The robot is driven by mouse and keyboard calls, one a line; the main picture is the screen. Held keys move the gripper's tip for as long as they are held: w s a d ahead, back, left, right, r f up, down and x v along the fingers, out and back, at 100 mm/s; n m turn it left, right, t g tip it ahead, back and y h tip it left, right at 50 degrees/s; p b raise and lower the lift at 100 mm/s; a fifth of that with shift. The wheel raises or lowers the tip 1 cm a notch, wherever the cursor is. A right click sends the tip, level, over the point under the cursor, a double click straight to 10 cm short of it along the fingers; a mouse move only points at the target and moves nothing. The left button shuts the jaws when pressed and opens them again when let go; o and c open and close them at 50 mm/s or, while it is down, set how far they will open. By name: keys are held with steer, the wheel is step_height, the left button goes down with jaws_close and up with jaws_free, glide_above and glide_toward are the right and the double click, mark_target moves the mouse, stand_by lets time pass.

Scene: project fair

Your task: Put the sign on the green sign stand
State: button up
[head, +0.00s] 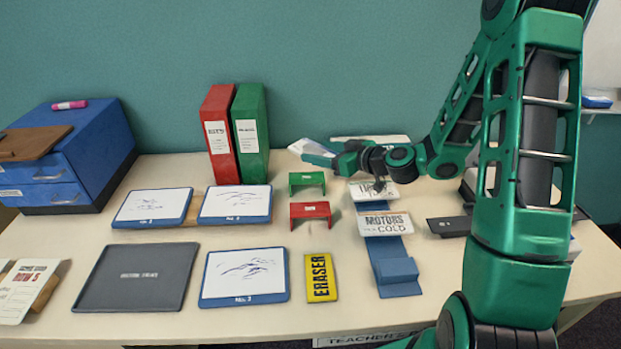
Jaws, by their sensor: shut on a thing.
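The green sign stand (307,179) is a small green bracket on the table, behind a similar red stand (310,211). My gripper (334,158) reaches in from the right and points left, just behind and right of the green stand. It is shut on a pale, flat panel with a bluish edge, seemingly the sign (312,150). The panel is tilted and looks held above the table, behind the green stand and apart from it. Its face and any lettering cannot be read, and the fingertips are hard to make out.
Red (217,135) and green (250,133) binders stand behind left. Whiteboards (243,277) and a dark tray (135,278) lie left; a yellow eraser box (321,277) lies in front. A blue display with a "MOTORS" card (385,224) stands right, below my arm. A blue drawer unit (88,163) stands far left.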

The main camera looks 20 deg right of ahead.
steer(key=s+a+r+n+g+y, duration=0.3)
steer(key=s+a+n+g+y, duration=0.35)
steer(key=s+n+g, duration=0.25)
glide_above(316, 177)
steer(key=shift+g, duration=0.3)
step_height(316, 177, down, 7)
steer(key=shift+a+r, duration=0.1)
steer(key=shift+r, duration=0.1)
step_height(316, 177, down, 4)
steer(key=shift+f, duration=0.1)
steer(key=o, duration=1.1)
